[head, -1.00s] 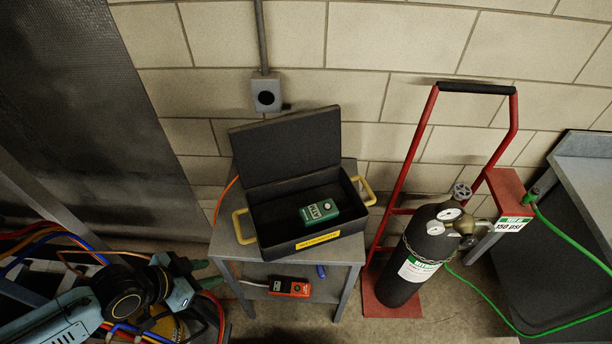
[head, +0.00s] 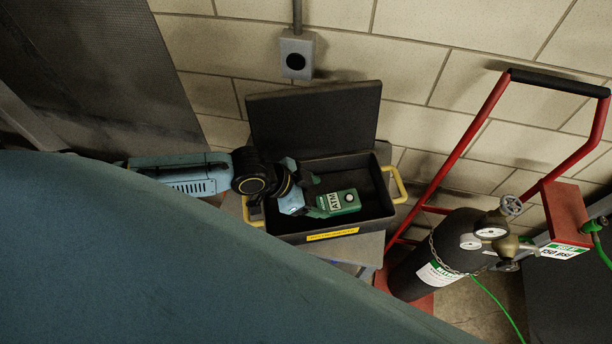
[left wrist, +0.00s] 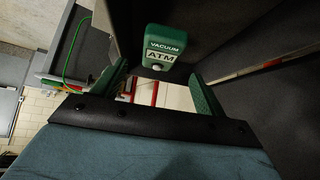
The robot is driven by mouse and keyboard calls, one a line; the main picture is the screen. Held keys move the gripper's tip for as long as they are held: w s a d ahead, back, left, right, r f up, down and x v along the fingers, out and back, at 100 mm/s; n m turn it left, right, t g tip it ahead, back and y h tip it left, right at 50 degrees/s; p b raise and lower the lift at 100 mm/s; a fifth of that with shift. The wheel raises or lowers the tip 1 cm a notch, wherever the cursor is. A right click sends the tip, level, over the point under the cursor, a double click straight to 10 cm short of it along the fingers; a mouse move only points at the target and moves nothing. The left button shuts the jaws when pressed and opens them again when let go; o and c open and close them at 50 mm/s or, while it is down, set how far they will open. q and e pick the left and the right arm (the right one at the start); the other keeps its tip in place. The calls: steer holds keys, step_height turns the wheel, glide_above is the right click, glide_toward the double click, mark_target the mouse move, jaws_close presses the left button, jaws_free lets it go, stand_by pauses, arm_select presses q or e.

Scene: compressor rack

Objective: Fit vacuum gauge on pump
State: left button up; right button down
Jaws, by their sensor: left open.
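The vacuum gauge (head: 345,200) is a green block with an "ATM" display. It lies in the open black case (head: 374,219). My left gripper (head: 316,197) reaches into the case from the left, its fingertips beside the gauge's left end. In the left wrist view the gauge (left wrist: 164,44) shows its "VACUUM" and "ATM" face just beyond the two spread green fingers (left wrist: 158,84). The gripper is open and not closed on it; contact cannot be told. My right gripper is not in view. I cannot make out the pump.
The case lid (head: 313,118) stands open behind the gauge. Yellow handles (head: 399,186) stick out at its sides. The case sits on a small grey table (head: 362,249). A red hand truck (head: 471,133) with a dark cylinder (head: 430,257) stands on the right. A large blue-green surface hides the lower left.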

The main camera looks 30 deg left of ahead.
mark_target(335, 201)
arm_select(q)
steer(key=b+x, duration=0.3)
steer(key=x, duration=0.2)
steer(key=shift+w+f, duration=0.15)
steer(key=shift+f, duration=0.05)
steer(key=shift+b+x, duration=0.5)
steer(key=shift+x, duration=0.4)
steer(key=shift+d+r, duration=0.1)
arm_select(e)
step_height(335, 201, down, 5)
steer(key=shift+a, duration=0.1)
arm_select(q)
steer(key=shift+w, duration=0.1)
steer(key=c, duration=0.9)
steer(key=shift+o, duration=0.2)
steer(key=shift+r, duration=0.1)
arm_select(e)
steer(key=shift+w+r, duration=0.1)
